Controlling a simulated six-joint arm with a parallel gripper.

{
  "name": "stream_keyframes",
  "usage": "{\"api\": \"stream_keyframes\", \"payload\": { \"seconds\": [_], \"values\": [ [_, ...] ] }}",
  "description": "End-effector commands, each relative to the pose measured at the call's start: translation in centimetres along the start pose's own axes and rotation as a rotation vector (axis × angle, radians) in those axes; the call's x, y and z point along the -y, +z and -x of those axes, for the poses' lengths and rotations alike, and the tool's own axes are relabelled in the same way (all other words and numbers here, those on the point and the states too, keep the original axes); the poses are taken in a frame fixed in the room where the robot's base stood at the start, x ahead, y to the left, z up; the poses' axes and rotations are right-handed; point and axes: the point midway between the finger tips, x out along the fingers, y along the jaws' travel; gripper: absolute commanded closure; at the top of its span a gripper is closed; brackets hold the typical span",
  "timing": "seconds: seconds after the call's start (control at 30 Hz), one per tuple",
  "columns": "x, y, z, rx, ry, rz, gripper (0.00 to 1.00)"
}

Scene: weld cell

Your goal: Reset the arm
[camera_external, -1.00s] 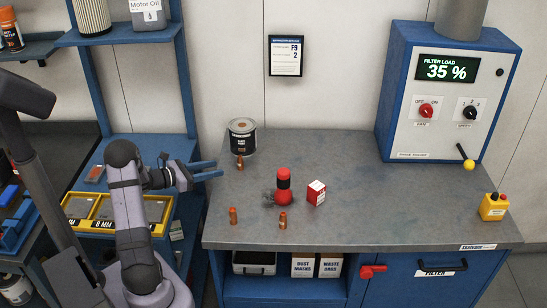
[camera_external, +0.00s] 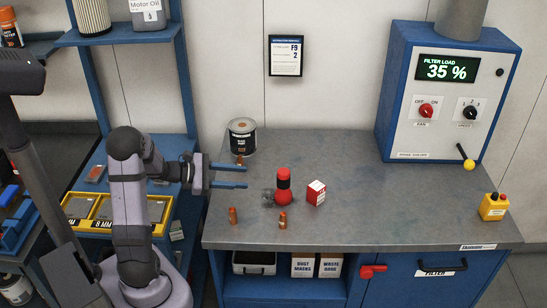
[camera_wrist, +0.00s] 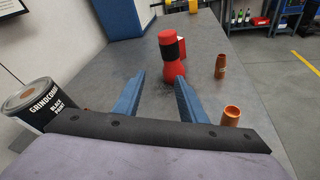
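My gripper (camera_external: 246,178) has two blue fingers held apart, with nothing between them. It is above the left end of the grey workbench (camera_external: 370,215), and my arm reaches in from the left. In the wrist view my gripper (camera_wrist: 160,82) points across the bench toward a red and black bottle-shaped object (camera_wrist: 172,58). That red and black object (camera_external: 284,187) stands upright on the bench, right of the fingers and apart from them.
A paint can (camera_external: 242,137) stands at the bench's back left, with a copper piece (camera_external: 240,160) before it. Two more copper pieces (camera_external: 233,215) (camera_external: 283,220) stand near the front. A red and white box (camera_external: 316,193) sits right of the red object.

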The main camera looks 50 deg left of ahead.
Motion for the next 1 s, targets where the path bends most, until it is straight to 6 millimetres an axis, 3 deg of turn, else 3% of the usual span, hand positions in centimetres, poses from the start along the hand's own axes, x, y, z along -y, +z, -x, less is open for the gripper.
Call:
{"api": "stream_keyframes", "payload": {
  "seconds": [0.03, 0.17, 0.3, 0.43, 0.53, 0.7, 0.83, 1.0],
  "values": [
    [3.2, 1.6, -1.2, -0.014, -0.112, -0.078, 0.62],
    [11.4, 2.6, -2.4, -0.069, -0.404, -0.283, 0.62],
    [19.3, 2.4, -0.9, -0.12, -0.723, -0.555, 0.62],
    [24.3, 1.2, 2.0, -0.148, -1.005, -0.86, 0.62],
    [26.2, -0.1, 4.4, -0.157, -1.193, -1.106, 0.62],
    [26.2, -1.9, 6.8, -0.158, -1.414, -1.482, 0.62],
    [25.4, -2.6, 7.3, -0.152, -1.504, -1.689, 0.62],
    [24.6, -2.8, 7.4, -0.145, -1.552, -1.825, 0.62]
  ]
}}
